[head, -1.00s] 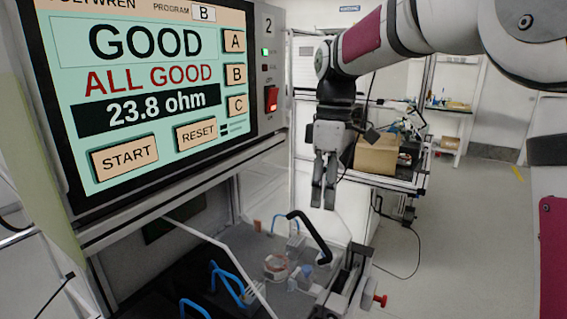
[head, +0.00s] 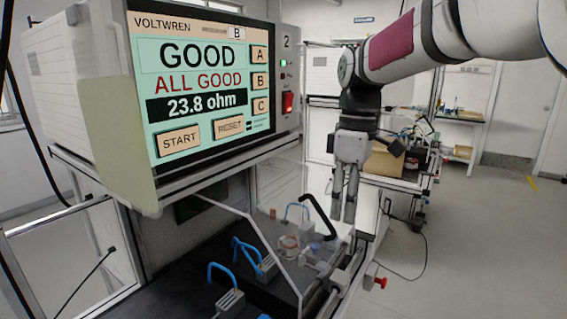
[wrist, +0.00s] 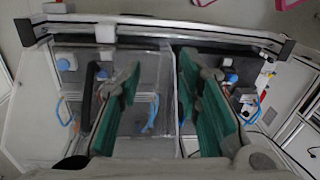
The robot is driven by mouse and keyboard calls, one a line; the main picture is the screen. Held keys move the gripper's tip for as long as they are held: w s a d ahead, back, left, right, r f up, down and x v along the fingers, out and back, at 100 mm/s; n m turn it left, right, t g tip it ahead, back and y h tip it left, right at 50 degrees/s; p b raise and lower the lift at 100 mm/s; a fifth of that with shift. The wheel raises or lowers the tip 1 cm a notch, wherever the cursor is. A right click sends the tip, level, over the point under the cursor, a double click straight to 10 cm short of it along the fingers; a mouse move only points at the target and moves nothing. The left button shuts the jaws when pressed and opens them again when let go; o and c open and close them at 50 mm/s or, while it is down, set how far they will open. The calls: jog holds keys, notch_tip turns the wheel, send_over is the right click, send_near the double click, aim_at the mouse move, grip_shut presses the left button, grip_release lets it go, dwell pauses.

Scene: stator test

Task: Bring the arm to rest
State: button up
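My gripper (head: 343,215) hangs fingers down in the head view, in front of the tester and above the right end of its test bay. In the wrist view its two green-lined fingers (wrist: 158,72) stand apart with nothing between them. The arm reaches in from the upper right. The tester screen (head: 205,85) reads GOOD, ALL GOOD, 23.8 ohm, program B.
Blue-handled clamps (head: 220,275) stand in the bay at the lower left. A cart with a cardboard box (head: 384,160) is behind my gripper. A red knob (head: 380,282) sticks out at the bay's right. The floor (head: 480,250) at right is clear.

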jog(key=s+d+f+m+t, duration=0.1)
jog(key=s+m, duration=0.3)
jog(key=s, duration=0.4)
jog(key=s+d+f+m+t, duration=0.1)
jog(key=s+d+m, duration=0.3)
jog(key=s, duration=0.4)
jog(key=s+d+f+m+t, duration=0.1)
jog(key=s+d+m+t, duration=0.1)
jog(key=s, duration=0.6)
jog(key=shift+s+d+m+t+h, duration=0.3)
jog(key=shift+m+t, duration=0.5)
jog(key=shift+m, duration=0.3)
